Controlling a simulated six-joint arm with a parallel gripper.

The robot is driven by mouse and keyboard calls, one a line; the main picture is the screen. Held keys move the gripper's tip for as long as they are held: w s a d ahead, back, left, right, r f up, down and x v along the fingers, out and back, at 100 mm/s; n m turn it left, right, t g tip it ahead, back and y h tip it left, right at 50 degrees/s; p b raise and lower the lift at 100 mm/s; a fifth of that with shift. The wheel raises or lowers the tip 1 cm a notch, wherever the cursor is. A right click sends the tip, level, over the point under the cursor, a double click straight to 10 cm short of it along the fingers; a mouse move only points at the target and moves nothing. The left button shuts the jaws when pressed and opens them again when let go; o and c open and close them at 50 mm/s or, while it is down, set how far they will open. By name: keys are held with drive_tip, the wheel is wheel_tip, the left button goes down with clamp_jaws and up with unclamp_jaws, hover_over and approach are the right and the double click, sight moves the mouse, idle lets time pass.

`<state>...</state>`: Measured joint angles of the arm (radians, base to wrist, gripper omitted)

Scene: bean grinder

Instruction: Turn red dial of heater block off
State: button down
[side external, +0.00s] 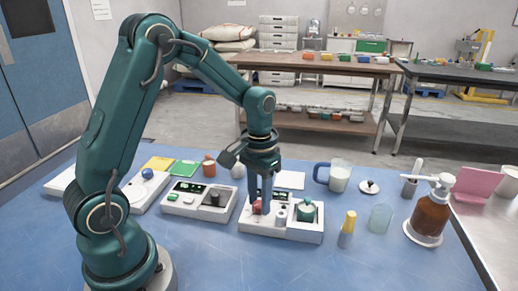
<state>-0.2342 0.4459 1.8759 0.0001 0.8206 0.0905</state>
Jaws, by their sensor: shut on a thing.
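The heater block (282,231) is a white unit on the blue table, in the middle of the side external view. Its red dial (257,207) is at the left end of its top. My gripper (260,204) points straight down over that end and is shut on the red dial. The fingers partly hide the dial, and its marking is too small to read. A light knob (281,215) and a small green pot (307,211) are on the same unit, to the right of my gripper.
A white scale-like device (198,200) stands close on the left. A yellow-capped vial (348,228), a glass beaker (380,217) and a brown pump bottle (428,215) stand to the right. A milk jug (340,177) is behind. The front table area is clear.

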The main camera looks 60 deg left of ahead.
sight(259, 204)
drive_tip(key=n, duration=0.4)
drive_tip(key=shift+n, duration=0.3)
drive_tip(key=n, duration=0.4)
drive_tip(key=shift+n, duration=0.4)
drive_tip(key=c, duration=0.5)
unclamp_jaws()
drive_tip(key=shift+r, duration=0.1)
drive_tip(key=shift+r, duration=2.5)
